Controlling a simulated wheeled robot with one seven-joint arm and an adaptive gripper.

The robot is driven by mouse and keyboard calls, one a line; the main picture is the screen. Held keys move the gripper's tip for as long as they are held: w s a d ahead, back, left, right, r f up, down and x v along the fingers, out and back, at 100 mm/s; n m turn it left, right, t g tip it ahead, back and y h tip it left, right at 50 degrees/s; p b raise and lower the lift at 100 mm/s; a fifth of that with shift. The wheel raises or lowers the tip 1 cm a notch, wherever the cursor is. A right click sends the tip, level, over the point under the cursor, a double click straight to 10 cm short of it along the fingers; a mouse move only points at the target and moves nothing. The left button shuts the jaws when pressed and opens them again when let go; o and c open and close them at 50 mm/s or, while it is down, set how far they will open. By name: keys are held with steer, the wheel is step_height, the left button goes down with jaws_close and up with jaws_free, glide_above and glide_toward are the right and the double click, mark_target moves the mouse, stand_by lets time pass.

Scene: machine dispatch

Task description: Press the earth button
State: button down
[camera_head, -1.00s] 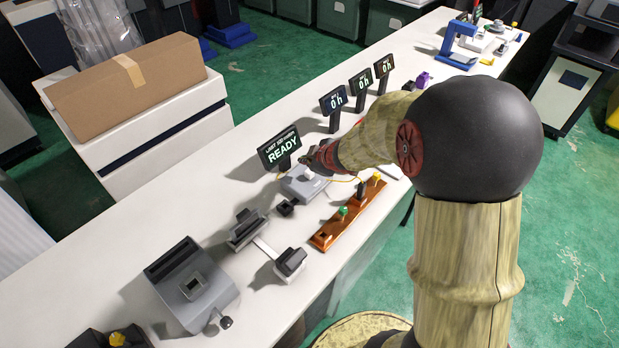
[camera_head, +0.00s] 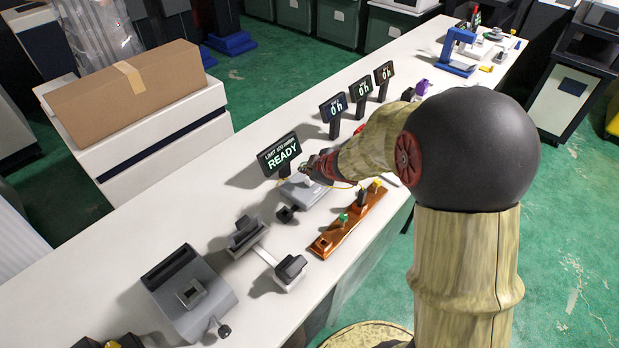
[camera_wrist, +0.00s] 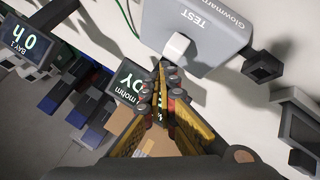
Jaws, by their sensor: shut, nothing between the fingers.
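A grey tester (camera_head: 300,191) lies on the white bench in front of a small black display (camera_head: 279,154) reading READY. In the wrist view the tester (camera_wrist: 205,25) carries the word TEST and one white button (camera_wrist: 177,46). No marking that says earth is readable. My gripper (camera_wrist: 169,72) is shut and empty, with its fingertips close to the white button. I cannot tell whether they touch it. In the head view my gripper (camera_head: 307,168) is over the tester's far side, small and partly merged with the display's lower edge.
A wooden strip (camera_head: 325,243) with several coloured knobs lies right of the tester. Grey sockets (camera_head: 246,236) and a larger grey device (camera_head: 190,295) stand nearer. A cardboard box (camera_head: 130,95) is at the left.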

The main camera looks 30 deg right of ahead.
steer(key=shift+f, duration=0.2)
stand_by(0.5)
steer(key=shift+f, duration=0.25)
steer(key=shift+f+b, duration=0.6)
steer(key=shift+b, duration=0.1)
stand_by(0.7)
steer(key=shift+r, duration=0.1)
steer(key=shift+r+p, duration=0.95)
steer(key=shift+p, duration=0.2)
steer(key=shift+r, duration=0.1)
step_height(320, 180, up, 5)
steer(key=p, duration=0.5)
steer(key=shift+d, duration=0.1)
stand_by(0.5)
